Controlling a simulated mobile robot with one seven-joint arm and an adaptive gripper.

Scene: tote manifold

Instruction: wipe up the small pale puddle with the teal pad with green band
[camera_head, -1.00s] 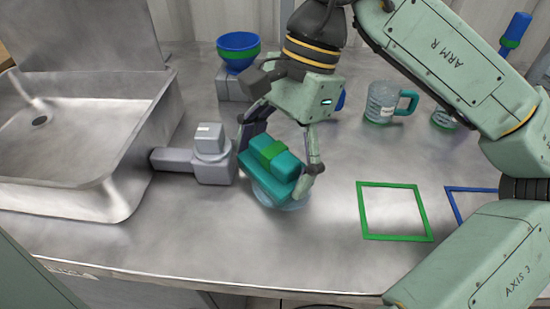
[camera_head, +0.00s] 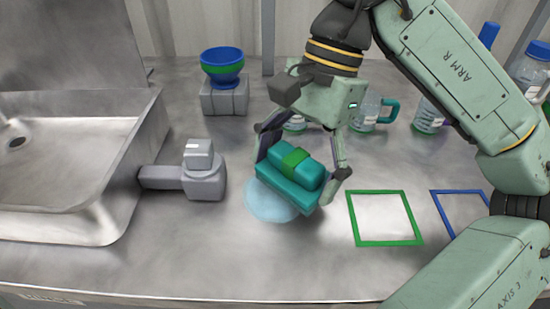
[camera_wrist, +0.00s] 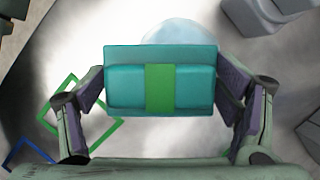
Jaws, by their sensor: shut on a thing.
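The teal pad with green band (camera_head: 311,173) is held between the fingers of my gripper (camera_head: 300,165), tilted slightly. It also shows in the wrist view (camera_wrist: 125,88), with a finger at each end. The small pale puddle (camera_head: 262,203) lies on the metal counter, partly hidden by the pad. In the wrist view the puddle (camera_wrist: 178,32) shows beyond the pad's far edge. The pad is over the puddle's right side; I cannot tell whether it touches the counter.
A grey tap-like fixture (camera_head: 203,180) stands left of the puddle beside the metal sink (camera_head: 95,190). A green square outline (camera_head: 383,242) and a blue one (camera_head: 437,199) lie to the right. A blue and green bowl (camera_head: 222,62) on a grey block and several mugs or jars stand behind.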

